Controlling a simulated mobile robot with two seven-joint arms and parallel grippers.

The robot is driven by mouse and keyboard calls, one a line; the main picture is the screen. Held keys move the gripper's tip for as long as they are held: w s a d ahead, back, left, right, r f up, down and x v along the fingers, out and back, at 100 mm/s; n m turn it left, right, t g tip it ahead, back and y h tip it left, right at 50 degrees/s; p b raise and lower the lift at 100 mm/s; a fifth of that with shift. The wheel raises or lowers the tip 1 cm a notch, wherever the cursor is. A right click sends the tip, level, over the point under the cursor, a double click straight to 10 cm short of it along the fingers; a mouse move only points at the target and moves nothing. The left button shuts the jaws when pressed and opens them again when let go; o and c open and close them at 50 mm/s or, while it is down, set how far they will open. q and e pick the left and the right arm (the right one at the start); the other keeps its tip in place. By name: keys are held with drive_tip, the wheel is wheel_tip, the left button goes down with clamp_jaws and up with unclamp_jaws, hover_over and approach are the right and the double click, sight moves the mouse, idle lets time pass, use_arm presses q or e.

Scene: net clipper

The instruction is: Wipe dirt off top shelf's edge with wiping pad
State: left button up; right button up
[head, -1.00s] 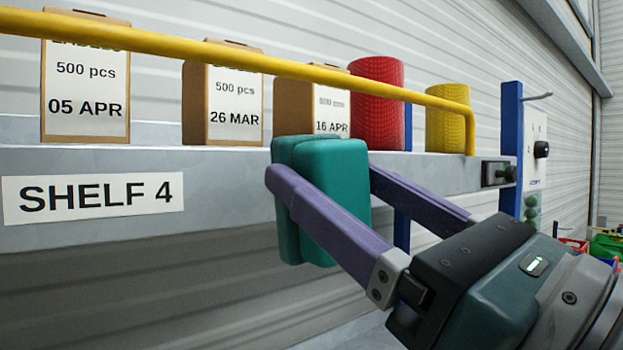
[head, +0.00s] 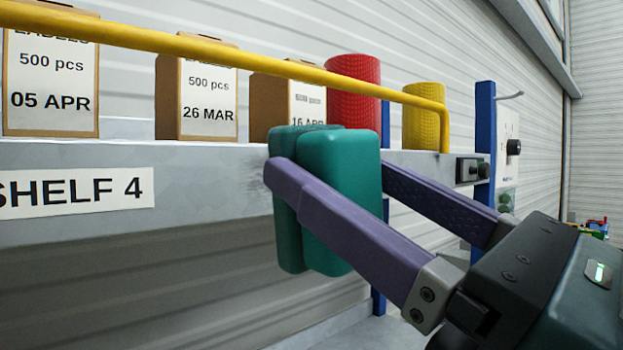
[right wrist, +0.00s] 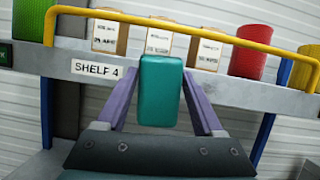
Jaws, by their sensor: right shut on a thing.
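The teal wiping pad (head: 352,195) is held between the two purple fingers of my right gripper (head: 335,172). It stands upright in front of the grey shelf edge (head: 215,165), below the 16 APR box; I cannot tell whether it touches the edge. A faint dark smudge (head: 258,178) shows on the edge just left of the pad. The pad hides the edge behind it. In the right wrist view the pad (right wrist: 160,92) sits between the fingers, right of the SHELF 4 label (right wrist: 97,69). My left gripper is not in view.
A yellow rail (head: 200,47) runs above the edge. Behind it stand label boxes (head: 205,100), a red roll (head: 353,88) and a yellow roll (head: 422,115). A dark latch-like part (head: 470,169) and blue post (head: 485,145) are at the right end. Below the edge is open space.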

drive_tip(key=shift+w, duration=0.1)
drive_tip(key=w+a, duration=0.4)
drive_tip(key=w, duration=0.1)
drive_tip(key=shift+w, duration=0.15)
idle(0.4)
idle(0.4)
drive_tip(key=shift+w+a, duration=0.6)
drive_tip(key=shift+w, duration=0.2)
idle(0.4)
